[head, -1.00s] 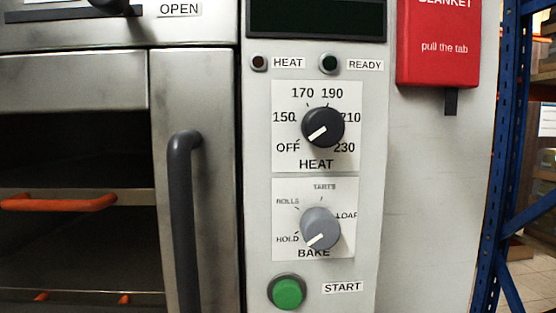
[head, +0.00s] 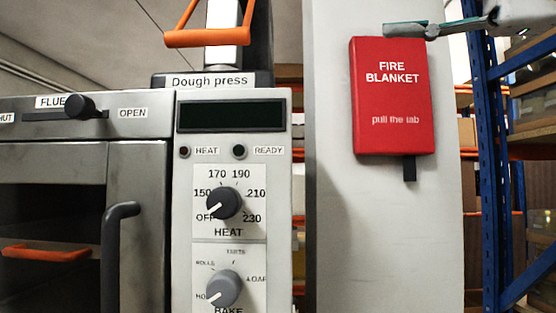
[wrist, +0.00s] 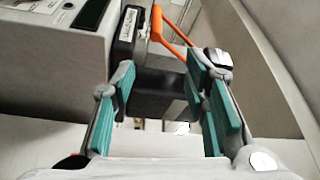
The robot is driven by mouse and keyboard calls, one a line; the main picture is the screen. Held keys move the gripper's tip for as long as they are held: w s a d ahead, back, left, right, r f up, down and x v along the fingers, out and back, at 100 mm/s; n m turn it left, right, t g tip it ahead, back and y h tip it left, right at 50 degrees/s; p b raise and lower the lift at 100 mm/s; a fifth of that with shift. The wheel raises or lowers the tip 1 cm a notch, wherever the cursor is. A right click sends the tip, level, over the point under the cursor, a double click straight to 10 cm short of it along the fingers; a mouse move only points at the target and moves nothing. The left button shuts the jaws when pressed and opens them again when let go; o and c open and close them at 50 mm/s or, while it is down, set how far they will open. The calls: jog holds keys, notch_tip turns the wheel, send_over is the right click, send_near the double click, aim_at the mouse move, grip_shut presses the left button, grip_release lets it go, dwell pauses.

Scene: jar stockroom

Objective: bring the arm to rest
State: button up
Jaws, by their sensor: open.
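My gripper (head: 432,29) shows at the top right of the head view, beside the top edge of the red fire blanket case (head: 392,98); whether they touch I cannot tell. In the wrist view my gripper (wrist: 165,105) has its teal-padded fingers spread apart with nothing held between them. Beyond the fingers is the dark dough press (wrist: 160,85) with its orange handle (wrist: 170,28).
The oven (head: 60,170) with its grey door handle (head: 112,250) is at the left. Its control panel (head: 265,215) has the HEAT knob (head: 224,203) at OFF and the BAKE knob (head: 223,289) near HOLD. A blue shelf rack (head: 490,170) stands at the right.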

jog(key=s+a+f+g+h, duration=0.2)
jog(key=f+h, duration=0.2)
jog(key=f, duration=1.1)
jog(key=s+a+f+g+h, duration=0.15)
jog(key=f+h, duration=0.25)
jog(key=f, duration=1.1)
jog(key=s+d+f+n+g+h, duration=0.1)
jog(key=s+d+f+h, duration=0.25)
jog(key=f, duration=0.45)
jog(key=s+d+f+g+h, duration=0.1)
jog(key=s+d+f+h, duration=0.15)
jog(key=s+f, duration=0.4)
jog(key=s+d+f+n+g+h, duration=0.1)
jog(key=s+d+f+g+h, duration=0.2)
jog(key=f, duration=0.6)
notch_tip(320, 180, up, 24)
jog(key=w+t+p, duration=0.1)
jog(key=t+p, duration=0.4)
jog(key=p, duration=1.6)
jog(key=shift+a+f+p, duration=0.25)
jog(key=shift+a+p, duration=0.1)
jog(key=shift+w, duration=0.1)
